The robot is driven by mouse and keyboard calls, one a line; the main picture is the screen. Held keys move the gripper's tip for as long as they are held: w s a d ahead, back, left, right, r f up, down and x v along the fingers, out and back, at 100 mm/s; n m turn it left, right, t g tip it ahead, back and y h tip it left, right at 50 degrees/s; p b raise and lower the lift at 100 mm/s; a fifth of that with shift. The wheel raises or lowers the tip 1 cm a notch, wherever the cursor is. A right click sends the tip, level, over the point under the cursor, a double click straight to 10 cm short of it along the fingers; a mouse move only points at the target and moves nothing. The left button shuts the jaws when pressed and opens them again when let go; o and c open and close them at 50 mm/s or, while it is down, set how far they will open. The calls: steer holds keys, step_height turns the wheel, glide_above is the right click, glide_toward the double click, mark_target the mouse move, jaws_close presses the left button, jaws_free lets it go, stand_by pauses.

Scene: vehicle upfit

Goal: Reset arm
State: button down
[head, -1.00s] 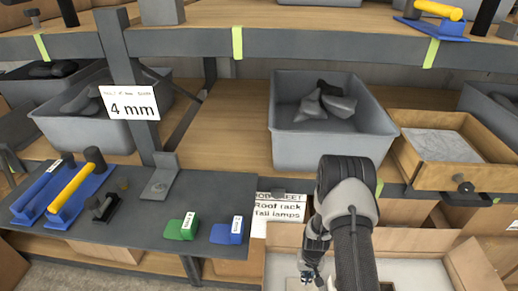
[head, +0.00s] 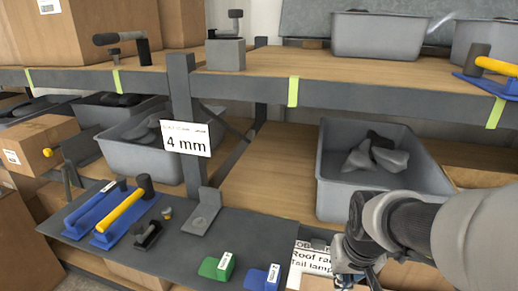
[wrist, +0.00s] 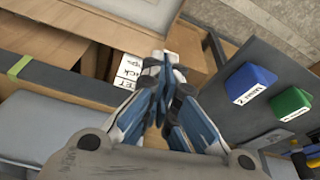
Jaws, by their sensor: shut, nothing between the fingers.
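My gripper (wrist: 160,95) is shut and empty in the wrist view, its blue and grey fingers together. It hangs above the front of the shelf, near the white job sheet (head: 308,264) with the words "Roof rack" and "Tail lamps", which it partly hides in the wrist view. In the head view my gripper (head: 350,280) shows at the lower edge, right of the blue block (head: 262,277) and the green block (head: 217,267). Both blocks lie on the dark shelf board, apart from the gripper. My arm fills the lower right of the head view.
A grey bin (head: 335,195) with dark parts stands behind my arm. A "4 mm" sign (head: 186,138) hangs on the upright post. Yellow-handled (head: 120,212) and blue tools lie on the dark board (head: 180,235) at left. Cardboard boxes (wrist: 100,40) show in the wrist view.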

steer(key=s+a+r, duration=0.2)
steer(key=s+r, duration=0.1)
steer(key=s, duration=0.4)
steer(key=s+a+r+n+t, duration=0.1)
steer(key=s+r, duration=0.3)
steer(key=s, duration=0.4)
steer(key=shift+a+t, duration=0.3)
steer(key=shift+a, duration=0.05)
